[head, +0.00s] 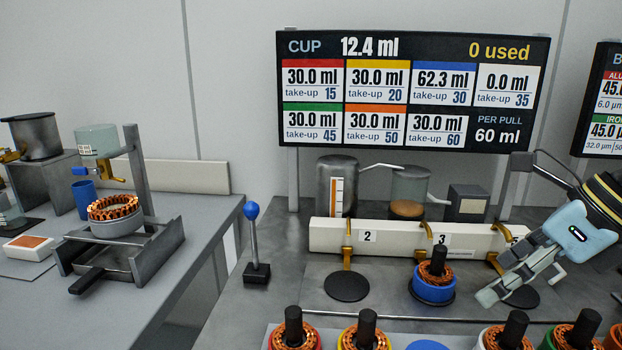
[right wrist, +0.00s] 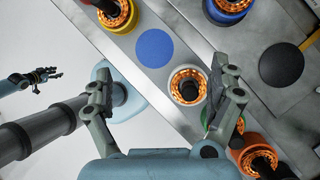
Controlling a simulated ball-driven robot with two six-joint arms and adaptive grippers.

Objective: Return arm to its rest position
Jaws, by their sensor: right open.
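My right gripper (head: 512,288) is on the right of the head view, above the bench beside the white dispenser bar. In the right wrist view the same gripper (right wrist: 165,92) has its two fingers wide apart and nothing between them touching either. A white-ringed stator (right wrist: 187,86) with copper windings and a dark centre post shows below the gap between the fingers. A small dark gripper, seemingly my left one (right wrist: 38,80), shows far off at the left edge of the right wrist view. Its finger state is too small to read. It is not in the head view.
A blue stator (head: 433,288) stands under outlet 3 of the dispenser bar (head: 385,239). Several stators, including a yellow one (head: 364,335), line the front, with a bare blue disc (head: 427,345) among them. A blue-knobbed lever (head: 254,245) stands left. A side table (head: 150,305) holds another stator.

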